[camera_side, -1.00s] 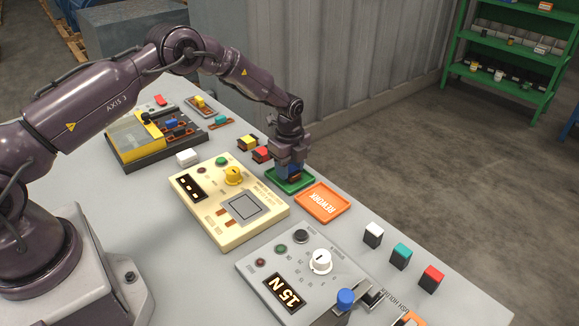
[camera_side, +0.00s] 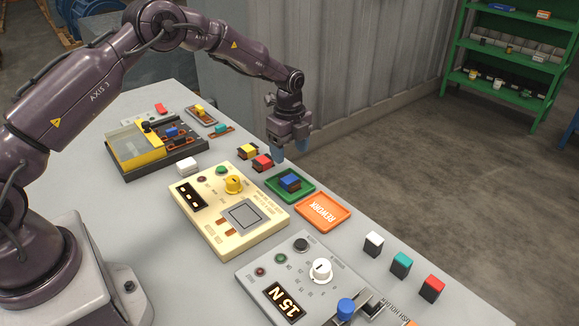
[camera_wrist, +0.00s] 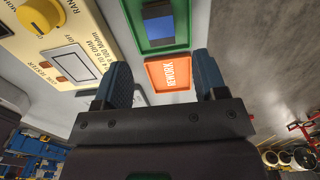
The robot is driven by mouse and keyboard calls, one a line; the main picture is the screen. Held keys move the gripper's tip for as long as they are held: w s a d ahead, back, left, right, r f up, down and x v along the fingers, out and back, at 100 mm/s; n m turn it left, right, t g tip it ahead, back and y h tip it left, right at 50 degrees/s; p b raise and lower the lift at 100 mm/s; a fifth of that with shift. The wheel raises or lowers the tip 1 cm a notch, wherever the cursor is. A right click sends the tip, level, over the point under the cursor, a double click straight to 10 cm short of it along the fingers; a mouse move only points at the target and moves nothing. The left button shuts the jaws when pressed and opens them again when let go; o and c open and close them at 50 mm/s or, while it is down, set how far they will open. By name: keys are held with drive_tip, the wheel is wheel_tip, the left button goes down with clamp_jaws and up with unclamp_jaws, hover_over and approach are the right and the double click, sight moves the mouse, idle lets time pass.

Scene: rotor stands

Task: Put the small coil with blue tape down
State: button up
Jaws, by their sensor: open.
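The small coil with blue tape (camera_side: 290,181) sits in the green tray (camera_side: 271,184), beside the orange rework tray. My gripper (camera_side: 289,153) is open and empty, raised above the bench just behind the green tray and apart from the coil. In the wrist view my gripper's two dark fingers (camera_wrist: 162,85) stand wide apart with nothing between them.
The orange rework tray (camera_side: 321,228) lies next to the green one. A cream meter (camera_side: 212,222) with a yellow knob stands to the left. Red (camera_side: 262,163) and yellow (camera_side: 248,152) coils lie behind the green tray. White, teal and red blocks line the right edge.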

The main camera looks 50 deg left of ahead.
drive_tip(key=s+d+r+n+t, duration=0.15)
drive_tip(key=s+r+n, duration=0.35)
drive_tip(key=r, duration=0.7)
drive_tip(key=s+d+r+n+t, duration=0.1)
drive_tip(key=s+d+r+n, duration=0.2)
drive_tip(key=s+r, duration=0.6)
drive_tip(key=s+d+r+n+t, duration=0.1)
drive_tip(key=s+r+n, duration=0.1)
drive_tip(key=s+n, duration=0.3)
drive_tip(key=s+d+r+n+t, duration=0.1)
drive_tip(key=s+n, duration=0.4)
drive_tip(key=s, duration=0.9)
drive_tip(key=shift+d+r+t, duration=0.25)
drive_tip(key=shift+r+t, duration=0.3)
drive_tip(key=shift+r, duration=0.15)
